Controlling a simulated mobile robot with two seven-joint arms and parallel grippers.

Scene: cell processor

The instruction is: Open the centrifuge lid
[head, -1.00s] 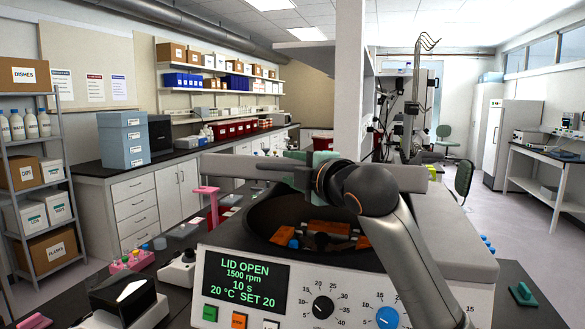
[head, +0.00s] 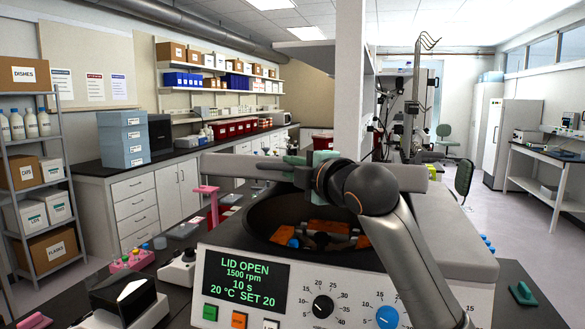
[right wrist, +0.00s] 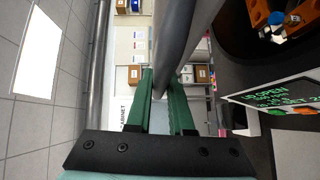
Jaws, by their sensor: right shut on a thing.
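The centrifuge (head: 240,235) fills the lower middle of the head view, and its display reads LID OPEN. Its dark round bowl is uncovered, showing orange rotor buckets (head: 330,227) and a blue cap. The grey lid (head: 232,166) is raised behind the bowl, seen nearly edge-on and partly hidden by my right arm. My right gripper (head: 298,169) is at the lid's upper front edge. In the right wrist view its green fingers (right wrist: 166,105) are shut on a dark bar (right wrist: 176,40), which looks like the lid handle. My left gripper is not in view.
Pink-racked tubes (head: 130,260), a white instrument (head: 178,270) and a dark-topped box (head: 125,295) stand left of the centrifuge. A green object (head: 523,293) lies on the bench at right. A white pillar (head: 350,90) rises behind the lid.

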